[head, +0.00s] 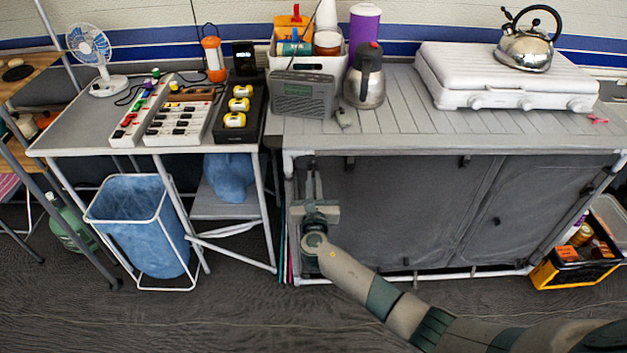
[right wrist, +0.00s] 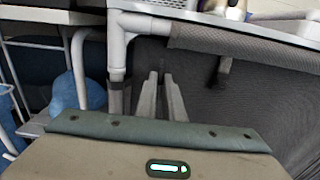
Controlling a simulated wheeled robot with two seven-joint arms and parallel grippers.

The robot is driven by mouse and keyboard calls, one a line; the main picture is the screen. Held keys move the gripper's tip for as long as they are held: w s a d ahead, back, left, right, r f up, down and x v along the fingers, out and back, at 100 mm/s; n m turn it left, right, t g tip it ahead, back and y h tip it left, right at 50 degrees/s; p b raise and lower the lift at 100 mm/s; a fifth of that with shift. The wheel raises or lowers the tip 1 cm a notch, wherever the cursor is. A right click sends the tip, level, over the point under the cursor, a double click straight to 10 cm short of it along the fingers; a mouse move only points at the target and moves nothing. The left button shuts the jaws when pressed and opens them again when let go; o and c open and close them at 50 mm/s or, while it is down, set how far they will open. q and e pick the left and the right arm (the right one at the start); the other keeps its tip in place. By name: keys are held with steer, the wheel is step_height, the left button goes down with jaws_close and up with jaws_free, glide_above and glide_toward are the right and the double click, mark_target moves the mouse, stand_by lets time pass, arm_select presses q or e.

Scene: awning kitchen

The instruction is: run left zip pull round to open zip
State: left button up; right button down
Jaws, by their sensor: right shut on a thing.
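The grey fabric front of the camp cupboard (head: 400,215) hangs flat below the worktop, with no gap showing in it. My right gripper (head: 313,172) is at the upper left corner of this front, fingers up along the left post. In the right wrist view its two fingers (right wrist: 160,78) are close together against the dark fabric beside the white post. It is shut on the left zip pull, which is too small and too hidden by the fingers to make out. My left gripper is not in view.
The white frame post (right wrist: 117,55) stands just left of the fingers. A dark strap (right wrist: 225,68) hangs to their right, under the worktop edge (head: 450,146). A blue bin (head: 148,225) stands left, and a yellow-black crate (head: 570,265) right. The floor in front is clear.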

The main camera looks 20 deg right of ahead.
steer(key=shift+w+r, duration=0.1)
steer(key=shift+r, duration=0.25)
steer(key=c, duration=1.9)
jaws_free()
steer(key=shift+o, duration=0.2)
steer(key=shift+f, duration=0.1)
steer(key=shift+s+a+f, duration=0.1)
steer(key=shift+s, duration=0.45)
steer(key=v, duration=1.6)
steer(key=shift+s+r, duration=0.2)
steer(key=shift+a, duration=0.1)
